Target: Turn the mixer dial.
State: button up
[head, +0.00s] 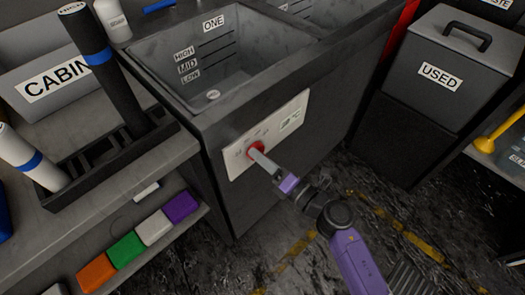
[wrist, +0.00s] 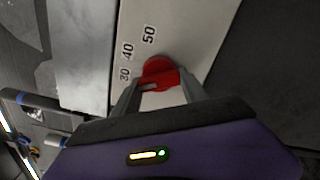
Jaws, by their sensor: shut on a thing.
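The mixer dial is a red round knob (head: 256,149) on a white panel (head: 284,127) at the front of the dark sink unit. In the wrist view the red dial (wrist: 160,74) sits beside the printed numbers 30, 40 and 50 (wrist: 127,52). My gripper (head: 259,154) reaches the panel from the lower right. In the wrist view its two grey fingers (wrist: 160,88) are on either side of the dial, shut on it. The fingers partly hide the dial in the head view.
The sink basin (head: 213,94) marked ONE has HIGH, MID and LOW lines. A dark bin (head: 440,75) labelled USED stands at right. A left shelf (head: 110,203) holds coloured blocks, with film rolls (head: 107,82) above. The dark floor before the sink is open.

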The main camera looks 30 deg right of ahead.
jog(key=m+p, duration=0.2)
jog(key=m, duration=0.1)
jog(key=m+p, duration=0.1)
jog(key=p, duration=0.1)
jog(key=shift+r+m, duration=0.3)
jog(key=m+p, duration=0.3)
jog(key=m, duration=0.1)
jog(key=shift+f+m, duration=0.1)
jog(key=shift+m, duration=0.2)
jog(key=shift+d+p, duration=0.1)
jog(key=shift+p, duration=0.25)
jog(key=shift+f, duration=0.1)
jog(key=o, duration=1.4)
jog(key=shift+v, duration=3.9)
